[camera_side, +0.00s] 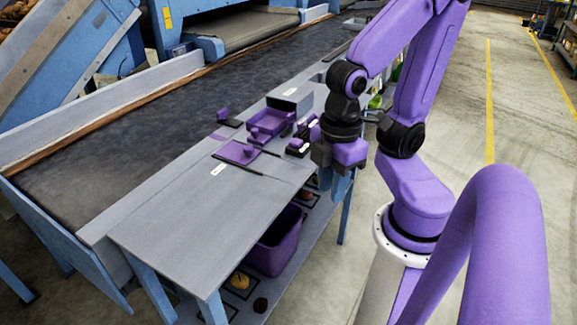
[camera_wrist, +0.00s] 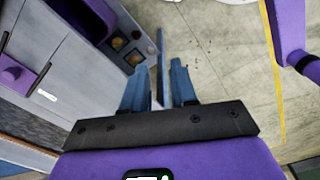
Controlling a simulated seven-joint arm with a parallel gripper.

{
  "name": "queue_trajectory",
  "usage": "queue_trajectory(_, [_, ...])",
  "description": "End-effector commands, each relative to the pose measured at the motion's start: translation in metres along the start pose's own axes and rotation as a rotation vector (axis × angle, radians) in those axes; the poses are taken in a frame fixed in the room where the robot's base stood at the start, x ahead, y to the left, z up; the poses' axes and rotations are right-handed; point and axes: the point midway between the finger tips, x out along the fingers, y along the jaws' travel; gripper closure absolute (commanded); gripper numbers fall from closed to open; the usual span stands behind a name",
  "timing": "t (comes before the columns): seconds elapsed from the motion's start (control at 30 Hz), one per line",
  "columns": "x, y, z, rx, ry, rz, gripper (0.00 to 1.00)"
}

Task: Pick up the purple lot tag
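Several purple things lie on the grey bench, and I cannot tell for certain which is the lot tag. A small flat purple piece (camera_side: 217,136) lies near the belt side in the side view. A purple plate with a raised knob (camera_side: 238,152) lies nearer the front, and it also shows at the left edge of the wrist view (camera_wrist: 14,76). My gripper (camera_side: 335,178) is beyond the bench's right edge, to the right of these things. In the wrist view its two blue fingers (camera_wrist: 156,72) stand apart with nothing held; a blue bar shows behind them.
A purple tray (camera_side: 268,123), a grey box (camera_side: 290,98) and small dark-and-purple items (camera_side: 300,140) stand farther back on the bench. A purple bin (camera_side: 275,245) is on the lower shelf. The bench's near part (camera_side: 180,215) is clear. A dark belt (camera_side: 130,125) runs alongside.

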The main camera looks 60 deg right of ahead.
Motion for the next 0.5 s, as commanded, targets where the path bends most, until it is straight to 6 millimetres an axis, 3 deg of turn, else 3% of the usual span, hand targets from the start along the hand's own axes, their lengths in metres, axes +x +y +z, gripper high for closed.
queue_trajectory(0.33, [-0.001, 0.003, -0.001, -0.002, 0.000, 0.003, 0.72])
queue_trajectory(0.5, [-0.005, 0.030, -0.007, -0.037, -0.003, 0.034, 0.72])
